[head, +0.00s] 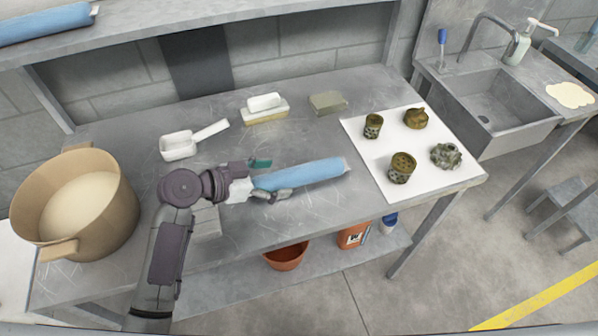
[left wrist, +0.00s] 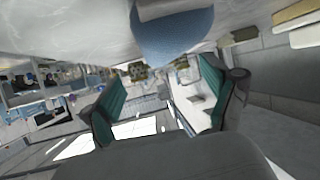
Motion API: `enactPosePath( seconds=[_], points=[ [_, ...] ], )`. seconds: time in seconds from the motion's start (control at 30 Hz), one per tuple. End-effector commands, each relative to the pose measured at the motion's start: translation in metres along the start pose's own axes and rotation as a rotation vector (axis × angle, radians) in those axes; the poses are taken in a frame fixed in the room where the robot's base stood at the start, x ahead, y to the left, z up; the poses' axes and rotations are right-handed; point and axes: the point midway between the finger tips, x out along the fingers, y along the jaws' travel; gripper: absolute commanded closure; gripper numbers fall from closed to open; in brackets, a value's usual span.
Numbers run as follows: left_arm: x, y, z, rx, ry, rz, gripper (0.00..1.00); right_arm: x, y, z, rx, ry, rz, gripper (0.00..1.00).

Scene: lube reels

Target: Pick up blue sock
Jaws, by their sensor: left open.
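The blue sock (head: 312,173) is a long light-blue roll lying on the grey metal table, its right end near the white sheet. My left gripper (head: 267,179) is open at the sock's left end, one finger on the far side and one on the near side in the head view. In the left wrist view the sock's rounded blue end (left wrist: 172,38) shows at the top, above the gap between the green-padded fingers (left wrist: 160,103). Whether a finger touches it, I cannot tell. My right gripper is not in view.
A tan pot (head: 105,205) stands at left. A white scoop (head: 180,146), a brush (head: 265,108) and a grey-green block (head: 327,102) lie behind. Several dirty metal parts (head: 402,167) sit on the white sheet (head: 362,132). Another blue roll (head: 45,22) lies on the upper shelf.

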Motion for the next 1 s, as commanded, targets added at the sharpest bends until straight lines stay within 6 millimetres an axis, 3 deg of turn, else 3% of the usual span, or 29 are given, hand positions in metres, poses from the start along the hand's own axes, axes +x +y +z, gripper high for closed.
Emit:
enactPosePath(
  seconds=[0.23, 0.37, 0.6, 0.87, 1.0],
  points=[
    [0.011, 0.0, -0.001, -0.001, -0.001, 0.001, 0.14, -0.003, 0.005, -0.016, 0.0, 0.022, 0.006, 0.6],
    [0.028, -0.001, -0.005, -0.004, 0.001, 0.002, 0.14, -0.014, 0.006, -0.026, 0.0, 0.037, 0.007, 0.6],
    [0.057, -0.002, -0.003, -0.002, -0.001, 0.001, 0.14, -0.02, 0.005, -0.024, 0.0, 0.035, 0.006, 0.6],
    [0.059, -0.003, -0.001, 0.001, -0.002, 0.0, 0.14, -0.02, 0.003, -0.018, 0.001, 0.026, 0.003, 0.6],
    [0.059, -0.003, -0.001, 0.001, -0.002, 0.0, 0.37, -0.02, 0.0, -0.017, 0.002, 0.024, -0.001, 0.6]
  ],
)
